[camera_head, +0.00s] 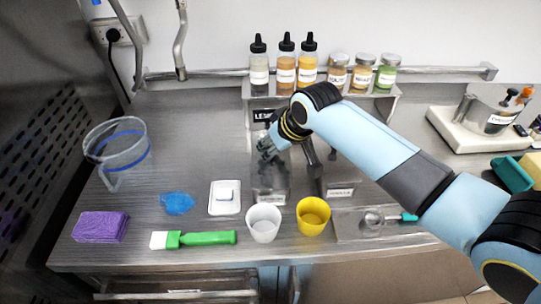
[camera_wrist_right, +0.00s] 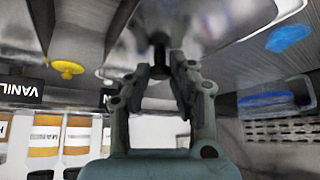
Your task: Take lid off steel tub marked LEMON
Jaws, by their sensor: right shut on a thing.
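My right gripper (camera_head: 266,150) is over the left steel tub (camera_head: 268,178), behind which a dark card (camera_head: 264,115) shows the letters "LE", the rest hidden by my wrist. In the right wrist view, the gripper (camera_wrist_right: 160,70) is shut on a dark knob (camera_wrist_right: 160,45) below a blurred steel surface. The lid is mostly hidden in the head view, and I cannot tell whether it touches the tub rim. A second steel tub (camera_head: 340,172) stands to the right, partly behind my arm. My left gripper is not in view.
A white cup (camera_head: 264,222) and a yellow cup (camera_head: 313,215) stand close in front of the tubs. Squeeze bottles (camera_head: 285,65) and jars (camera_head: 362,72) line the shelf behind. A clear jug (camera_head: 118,150) is at left.

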